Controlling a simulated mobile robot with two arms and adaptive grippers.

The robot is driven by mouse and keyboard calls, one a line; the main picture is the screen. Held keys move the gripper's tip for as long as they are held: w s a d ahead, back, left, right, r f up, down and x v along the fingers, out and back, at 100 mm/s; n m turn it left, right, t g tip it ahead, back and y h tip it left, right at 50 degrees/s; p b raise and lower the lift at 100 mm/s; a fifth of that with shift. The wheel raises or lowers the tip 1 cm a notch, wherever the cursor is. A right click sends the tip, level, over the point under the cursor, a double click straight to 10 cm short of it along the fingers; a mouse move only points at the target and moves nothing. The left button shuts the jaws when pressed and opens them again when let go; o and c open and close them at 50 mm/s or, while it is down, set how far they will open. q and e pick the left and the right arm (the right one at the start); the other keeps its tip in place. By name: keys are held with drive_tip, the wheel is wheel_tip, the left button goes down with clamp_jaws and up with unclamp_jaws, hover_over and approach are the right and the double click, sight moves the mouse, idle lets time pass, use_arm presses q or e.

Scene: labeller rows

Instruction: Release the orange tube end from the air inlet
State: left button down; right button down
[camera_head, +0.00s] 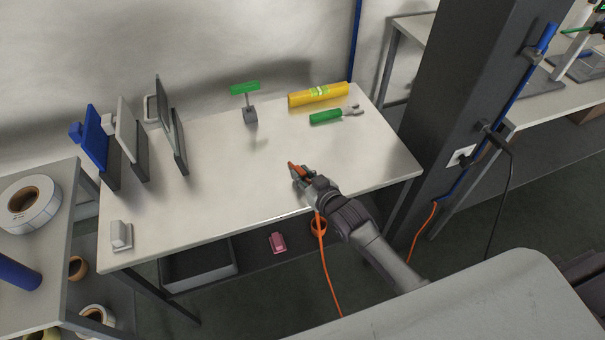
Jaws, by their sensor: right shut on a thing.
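My right gripper (299,172) is over the front middle part of the white table, with its arm coming in from the lower right. It is shut on the orange tube end (292,165), and a bit of orange shows at the fingertips. The orange tube (326,268) shows again below the wrist and hangs past the table's front edge toward the floor. I cannot make out the air inlet; whether the tube end touches anything besides the gripper is hidden by the fingers. My left gripper is not in view.
The white table (220,205) is mostly clear in the middle. A green sign on a stand (249,112), a yellow pack (318,95) and a green-handled tool (326,116) are at the back. Screens (128,130) stand left. A dark column (450,110) with a blue pipe (515,93) rises right.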

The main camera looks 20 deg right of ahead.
drive_tip(key=c, duration=0.9)
unclamp_jaws()
drive_tip(key=shift+c, duration=0.2)
drive_tip(key=v, duration=1.2)
drive_tip(key=s+d+f+g+h, duration=0.15)
drive_tip(key=s+f, duration=0.25)
drive_tip(key=f, duration=0.6)
drive_tip(key=s+d+f+g, duration=0.1)
drive_tip(key=s+f+g, duration=0.3)
drive_tip(key=f, duration=0.6)
drive_tip(key=s+d+f+g+h, duration=0.1)
drive_tip(key=s+f, duration=0.4)
drive_tip(key=f, duration=0.4)
drive_tip(key=s+f+g, duration=0.3)
drive_tip(key=s+f, duration=0.4)
drive_tip(key=s, duration=0.5)
drive_tip(key=s+f+g, duration=0.3)
drive_tip(key=s+f, duration=0.4)
drive_tip(key=s, duration=0.6)
drive_tip(key=shift+g+h, duration=0.35)
